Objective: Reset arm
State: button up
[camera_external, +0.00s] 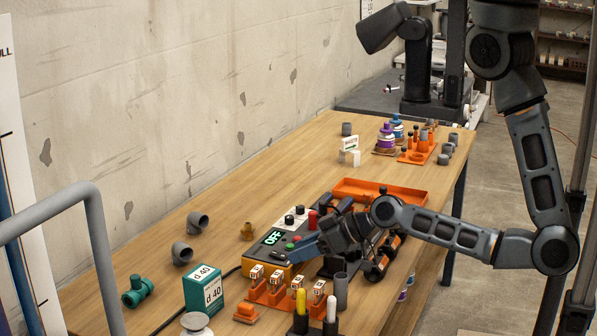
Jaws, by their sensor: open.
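My gripper (300,248) is at the left end of my arm, which reaches in from the right side over the wooden table (228,205). Its blue-grey fingers point left and lie in front of the control box (268,238), which has a green "OFF" display. The gripper is open, and I see nothing held between its fingers. The hand hides part of the box and of the dark fixture behind it. Whether the fingertips touch the box cannot be told from this view.
Orange holders (268,293) with small labelled parts and a grey tube (341,291) stand just in front of the gripper. An orange tray (405,196) lies behind it. A green "d 40" box (204,290) and grey elbows (182,253) are left. The table's left-back stretch is clear.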

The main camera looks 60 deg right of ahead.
jog(key=s+d+r+t+h, duration=0.1)
jog(key=s+d+r, duration=0.2)
jog(key=s, duration=0.5)
jog(key=s+d+r+m+t+h, duration=0.1)
jog(key=s+d+r, duration=0.3)
jog(key=s, duration=0.4)
jog(key=s+d+r+t+h, duration=0.1)
jog(key=s+d+r, duration=0.3)
jog(key=s, duration=0.4)
jog(key=shift+s+d+m, duration=0.15)
jog(key=shift+d+m, duration=0.25)
jog(key=shift+d, duration=0.25)
